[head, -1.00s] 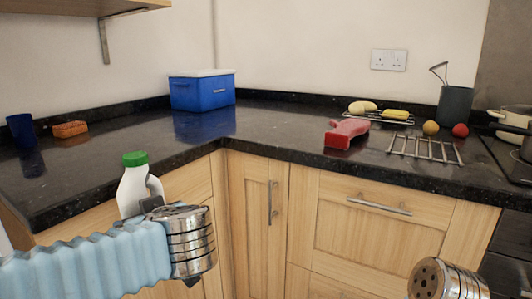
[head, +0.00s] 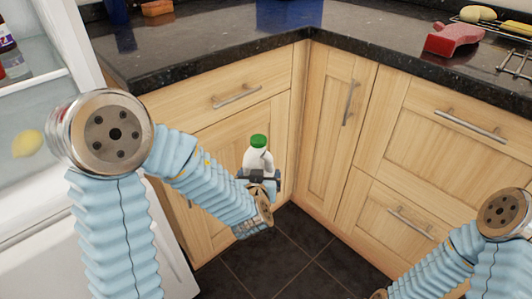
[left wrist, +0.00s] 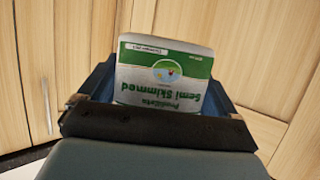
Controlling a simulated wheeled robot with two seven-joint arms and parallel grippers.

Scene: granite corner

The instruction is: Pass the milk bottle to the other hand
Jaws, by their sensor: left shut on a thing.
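The milk bottle (head: 257,157) is white with a green cap and a side handle. It is upright in the air in front of the wooden cupboard doors. My left gripper (head: 262,182) is shut on its lower part. In the left wrist view the bottle's green and white "Semi Skimmed" label (left wrist: 168,75) shows upside down between the two dark blue fingers of my left gripper (left wrist: 160,88). My right arm comes in at the lower right of the head view, apart from the bottle. The fingers of my right gripper are out of view.
The black granite counter (head: 230,52) runs along the corner above wooden cupboards. A red object (head: 454,39) lies on it at the right. An open fridge with a lemon (head: 28,143) is at the left. The dark tiled floor (head: 290,255) is clear.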

